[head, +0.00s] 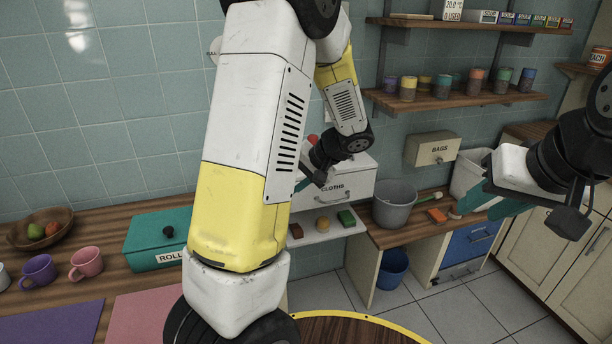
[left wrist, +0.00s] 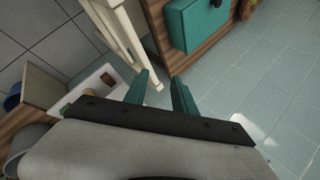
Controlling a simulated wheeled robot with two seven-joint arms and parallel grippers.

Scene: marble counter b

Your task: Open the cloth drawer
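The white drawer labelled CLOTHS (head: 350,186) sits under the counter unit at the centre of the head view. Its front and curved handle (head: 333,197) show; its left part is hidden behind my left arm. My left gripper is mostly hidden by its own arm, close to the drawer's left side in the picture. In the left wrist view my left gripper (left wrist: 161,88) has its two teal fingers apart with nothing between them. My right gripper (head: 480,190) is at the right of the head view, its teal fingers apart and empty, away from the drawer.
A white shelf (head: 318,236) with several small blocks lies below the drawer. A grey bucket (head: 394,204) stands right of it. A teal ROLLS box (head: 150,238) stands left; it also shows in the left wrist view (left wrist: 195,25). A BAGS box (head: 433,150) hangs on the wall.

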